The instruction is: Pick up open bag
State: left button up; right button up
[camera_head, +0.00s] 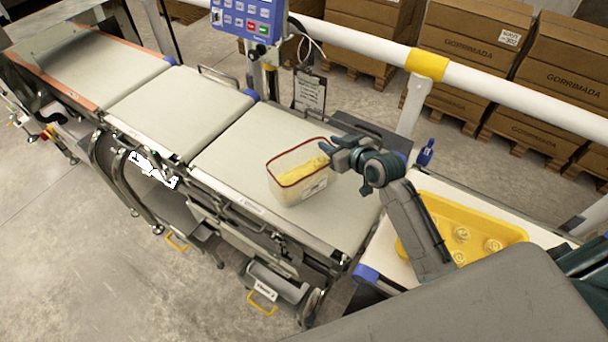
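An open, pale see-through container with a dark red rim (284,190) stands upright on the nearest belt section (240,157). Yellow contents and a small white label show in it. My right gripper (331,149) is at the container's right upper rim, with the arm reaching in from the lower right. The fingers are small and dark, so I cannot tell whether they touch or hold the rim. My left gripper is not in view.
A yellow tray (512,232) with several pale yellow items stands on a white surface at the right, partly behind my arm. A blue display unit (250,18) rises behind the belt. A white rail (490,83) with a yellow band runs behind. Cartons (470,50) stand on pallets beyond.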

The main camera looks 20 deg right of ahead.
grip_shut()
dwell(1.4)
